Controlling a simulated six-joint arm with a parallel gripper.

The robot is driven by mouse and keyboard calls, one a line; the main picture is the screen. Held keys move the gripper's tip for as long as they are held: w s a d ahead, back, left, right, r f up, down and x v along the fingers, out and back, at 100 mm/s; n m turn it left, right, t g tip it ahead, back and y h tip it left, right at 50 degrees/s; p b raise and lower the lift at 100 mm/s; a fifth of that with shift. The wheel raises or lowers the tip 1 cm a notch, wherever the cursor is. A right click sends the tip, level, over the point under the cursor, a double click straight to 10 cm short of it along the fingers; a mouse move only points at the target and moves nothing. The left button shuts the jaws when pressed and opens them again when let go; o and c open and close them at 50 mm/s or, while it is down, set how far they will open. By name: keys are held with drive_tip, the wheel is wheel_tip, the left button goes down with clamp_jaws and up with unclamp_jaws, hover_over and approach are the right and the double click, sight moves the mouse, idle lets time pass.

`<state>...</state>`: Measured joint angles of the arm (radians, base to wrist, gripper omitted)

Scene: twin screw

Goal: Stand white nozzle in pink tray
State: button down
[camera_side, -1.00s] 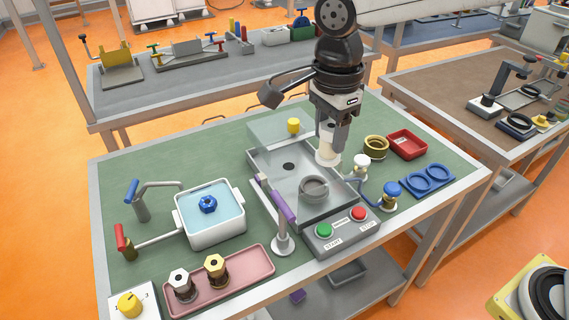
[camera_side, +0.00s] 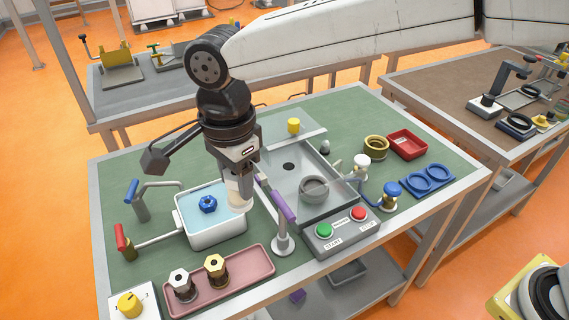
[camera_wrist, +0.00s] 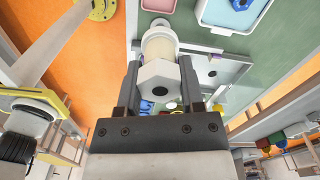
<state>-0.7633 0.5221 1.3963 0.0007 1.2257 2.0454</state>
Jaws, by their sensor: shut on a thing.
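My gripper (camera_side: 243,178) is shut on the white nozzle (camera_side: 238,196), which hangs below the jaws in the air by the right edge of the water basin in the side view. In the wrist view the nozzle (camera_wrist: 158,78) shows its white hexagonal end with a dark hole, between the two fingers of my gripper (camera_wrist: 160,90). The pink tray (camera_side: 252,277) lies at the table's front left, nearer the camera than my gripper. Two hex-topped fittings stand in its left half, one silver-topped (camera_side: 181,285) and one brass (camera_side: 216,270). Its right half is bare.
The white basin (camera_side: 215,238) holds water and a blue part (camera_side: 208,205). A purple-handled lever on a stand (camera_side: 282,225) rises close to the right of my gripper. A steel-framed clear case (camera_side: 300,175) and the button box (camera_side: 341,230) are further right.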

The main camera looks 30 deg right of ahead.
wheel_tip(320, 180, down, 12)
drive_tip(key=shift+f, duration=0.2)
drive_tip(key=shift+f, duration=0.2)
drive_tip(key=shift+f, duration=2.1)
drive_tip(key=shift+f, duration=0.95)
idle(0.9)
idle(0.4)
unclamp_jaws()
drive_tip(key=shift+r, duration=0.15)
idle(0.4)
wheel_tip(320, 180, up, 7)
idle(1.3)
